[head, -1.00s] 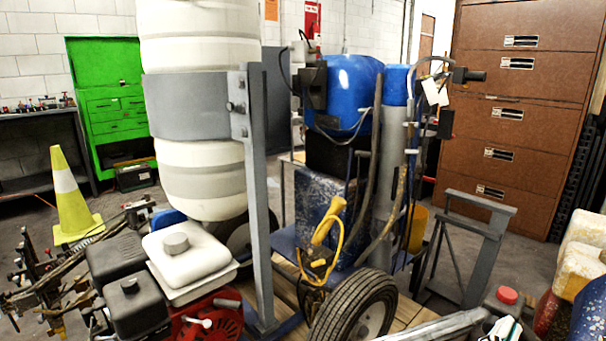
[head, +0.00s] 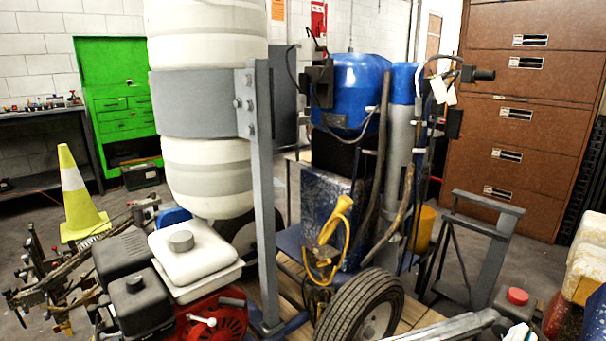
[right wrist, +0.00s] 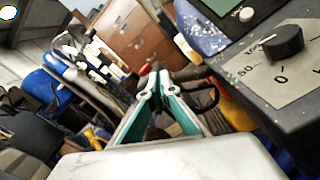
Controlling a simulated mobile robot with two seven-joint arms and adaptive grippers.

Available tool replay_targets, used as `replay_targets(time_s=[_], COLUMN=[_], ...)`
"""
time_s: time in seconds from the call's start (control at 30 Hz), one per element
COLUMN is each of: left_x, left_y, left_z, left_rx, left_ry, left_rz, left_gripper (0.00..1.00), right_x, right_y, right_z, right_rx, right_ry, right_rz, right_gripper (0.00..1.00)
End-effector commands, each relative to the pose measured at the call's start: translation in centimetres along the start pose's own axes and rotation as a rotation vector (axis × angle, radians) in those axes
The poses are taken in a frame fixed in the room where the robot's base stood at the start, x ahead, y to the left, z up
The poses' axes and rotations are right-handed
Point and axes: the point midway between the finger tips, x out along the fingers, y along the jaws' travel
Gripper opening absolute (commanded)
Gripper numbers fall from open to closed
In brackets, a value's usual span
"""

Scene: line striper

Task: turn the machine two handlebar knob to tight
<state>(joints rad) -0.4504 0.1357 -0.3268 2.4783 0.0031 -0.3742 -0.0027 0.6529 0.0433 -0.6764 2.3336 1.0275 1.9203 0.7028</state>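The handlebar knob cannot be made out for certain in either view. A grey handlebar-like tube (head: 462,326) shows at the bottom of the head view, with a small red cap (head: 517,296) on a grey body near it. My right gripper (head: 513,333) is only partly in the head view, at the bottom edge right of the tube. In the right wrist view its teal fingers (right wrist: 155,78) converge and look shut, with nothing clearly seen between the tips. A black dial (right wrist: 283,43) on a numbered plate is right of the fingers, apart from them. My left gripper is not in view.
A striper with a white drum (head: 205,178), red engine (head: 215,318) and tyre (head: 350,310) fills the middle. A blue tank (head: 350,88) stands behind. Brown drawers (head: 500,130), a green cabinet (head: 118,100) and a yellow cone (head: 78,195) stand farther back.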

Motion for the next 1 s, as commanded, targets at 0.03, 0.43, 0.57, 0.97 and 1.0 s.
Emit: replay_targets(time_s=[0.03,0.43,0.57,0.97,1.0], left_x=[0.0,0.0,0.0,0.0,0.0], left_y=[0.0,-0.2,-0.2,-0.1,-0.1], left_z=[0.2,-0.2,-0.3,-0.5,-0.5], left_rx=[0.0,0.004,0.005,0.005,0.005], left_ry=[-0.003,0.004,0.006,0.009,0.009], left_rz=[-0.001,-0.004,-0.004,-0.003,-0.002], left_gripper=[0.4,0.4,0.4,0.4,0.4], right_x=[-0.2,-1.7,-3.1,-6.1,-6.1], right_y=[-0.2,-0.4,-0.4,-0.3,-0.3], right_z=[-0.9,-0.1,0.1,0.4,0.4], right_rx=[-0.008,-0.006,-0.004,-0.002,-0.002], right_ry=[0.023,0.018,0.015,0.008,0.007], right_rz=[0.0,0.0,0.0,0.001,0.001], right_gripper=[0.0,0.0,0.0,0.0,0.0])
